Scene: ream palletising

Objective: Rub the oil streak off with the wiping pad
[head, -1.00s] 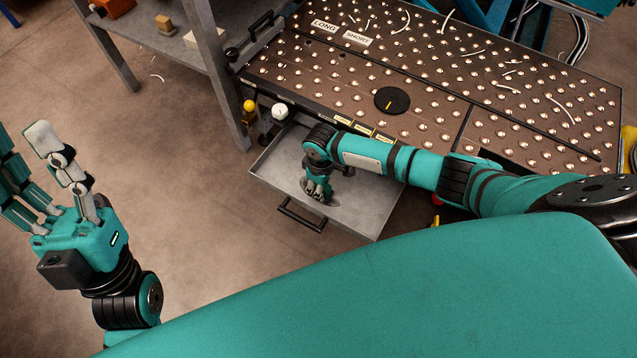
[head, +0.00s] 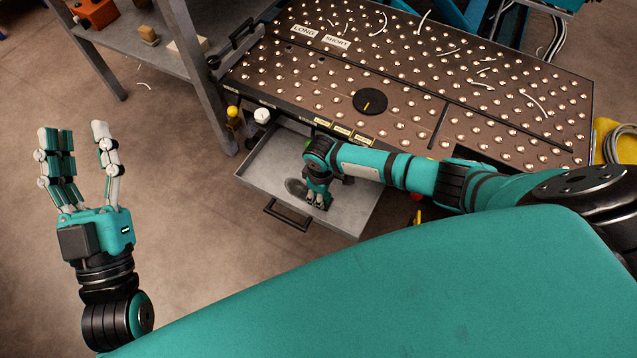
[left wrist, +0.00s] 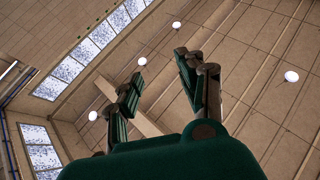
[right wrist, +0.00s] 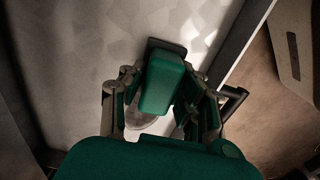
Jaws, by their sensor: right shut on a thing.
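The oil streak (head: 294,187) is a dark grey patch on the floor of the open grey drawer (head: 345,213). It shows just left of my right gripper (head: 318,201), which reaches down into the drawer and hides part of it. In the right wrist view the fingers are closed around the green block of the wiping pad (right wrist: 162,82); its dark base lies at or just above the drawer floor. I cannot tell whether it touches. My left gripper (head: 85,170) is raised outside the drawer, fingers spread and empty.
The drawer's front handle (head: 285,214) faces the open floor. A grey shelf (head: 150,55) stands at the upper left. Floor around my left gripper is free.

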